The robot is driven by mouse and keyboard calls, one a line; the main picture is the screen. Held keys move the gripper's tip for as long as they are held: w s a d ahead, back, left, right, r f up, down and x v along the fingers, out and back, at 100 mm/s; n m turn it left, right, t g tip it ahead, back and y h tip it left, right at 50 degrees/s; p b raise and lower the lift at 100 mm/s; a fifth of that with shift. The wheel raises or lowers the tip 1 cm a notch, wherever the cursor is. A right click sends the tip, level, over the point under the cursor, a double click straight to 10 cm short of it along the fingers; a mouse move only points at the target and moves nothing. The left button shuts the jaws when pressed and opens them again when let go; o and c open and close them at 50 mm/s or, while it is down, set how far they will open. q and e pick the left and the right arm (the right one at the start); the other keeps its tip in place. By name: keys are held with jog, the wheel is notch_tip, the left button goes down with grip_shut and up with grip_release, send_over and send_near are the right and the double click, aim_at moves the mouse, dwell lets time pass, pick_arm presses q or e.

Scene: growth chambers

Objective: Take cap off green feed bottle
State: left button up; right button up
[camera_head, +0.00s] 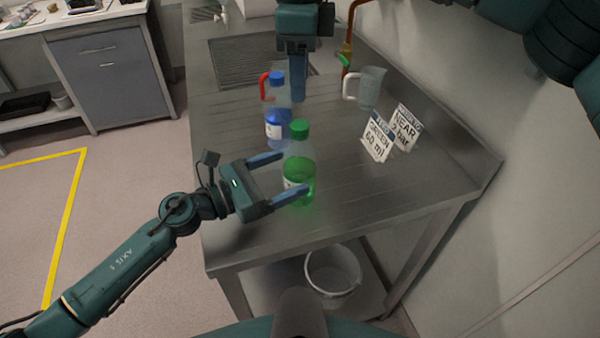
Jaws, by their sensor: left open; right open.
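The green feed bottle (303,165) stands upright on the steel bench, with green liquid in its lower part. Its green cap (300,129) sits on top. My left gripper (279,175) comes in from the left, open, with one finger behind the bottle's left side and the other at its lower front. I cannot tell whether the fingers touch the bottle. My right gripper (299,85) hangs pointing down behind the green bottle, near the blue-capped bottle; its fingers overlap in this view.
A blue-capped bottle (278,115) with blue liquid stands just behind. A red handle shows beside its cap. A clear jug (369,90) and two sign cards (377,138) stand to the right. The steel bench (400,185) is clear at the front right. A white bucket (333,272) sits below.

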aim_at(301, 167)
pick_arm(q)
jog(key=shift+x, duration=2.15)
